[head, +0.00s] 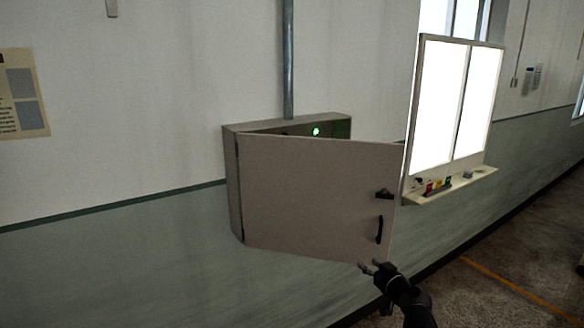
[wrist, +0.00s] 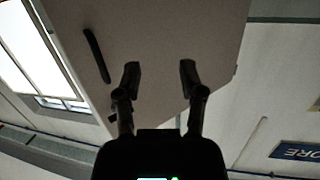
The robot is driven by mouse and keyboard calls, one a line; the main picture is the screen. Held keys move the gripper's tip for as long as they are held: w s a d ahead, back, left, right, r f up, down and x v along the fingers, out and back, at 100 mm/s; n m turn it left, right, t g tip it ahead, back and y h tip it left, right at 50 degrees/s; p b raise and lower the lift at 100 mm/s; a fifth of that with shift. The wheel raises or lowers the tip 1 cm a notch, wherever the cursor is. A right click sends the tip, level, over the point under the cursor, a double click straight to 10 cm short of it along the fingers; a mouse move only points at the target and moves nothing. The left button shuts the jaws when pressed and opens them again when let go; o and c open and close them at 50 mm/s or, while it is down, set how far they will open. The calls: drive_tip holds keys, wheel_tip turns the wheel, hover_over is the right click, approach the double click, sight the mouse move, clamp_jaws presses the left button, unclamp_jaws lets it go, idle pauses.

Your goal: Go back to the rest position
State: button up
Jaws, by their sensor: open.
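My gripper (head: 367,266) is open and empty in the head view, just below the lower right corner of a grey cabinet door (head: 310,200). The wrist view shows its two fingers (wrist: 160,75) spread apart, with the door (wrist: 190,30) beyond them. I cannot tell the exact gap between the fingers and the door. The door stands ajar on the wall cabinet (head: 234,185). A black handle (head: 380,230) and a dark latch (head: 384,194) sit near its right edge. The handle also shows in the wrist view (wrist: 96,55). The door hides most of the cabinet's inside.
A green light (head: 316,131) glows inside the cabinet. A pipe (head: 288,60) runs up from its top. A bright white panel (head: 455,105) with a small ledge (head: 450,188) is on the wall to the right. The floor (head: 480,295) at lower right is clear.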

drive_tip(key=s+a+f+n+g+y+b, duration=0.1)
drive_tip(key=s+a+f+g+b, duration=0.1)
drive_tip(key=s+a+f+g, duration=0.3)
drive_tip(key=a+f+g+b, duration=0.1)
drive_tip(key=a+f+g, duration=0.15)
drive_tip(key=f, duration=0.45)
drive_tip(key=s+d+f+m+g+h+b, duration=0.1)
drive_tip(key=s+f+m+g+h+b, duration=0.3)
drive_tip(key=s+f, duration=0.7)
drive_tip(key=shift+d+f+g+h, duration=0.15)
drive_tip(key=shift+d+g+h, duration=0.15)
drive_tip(key=shift+g+h, duration=1.25)
drive_tip(key=shift+g+y, duration=0.4)
drive_tip(key=shift+y, duration=0.05)
drive_tip(key=shift+c, duration=0.2)
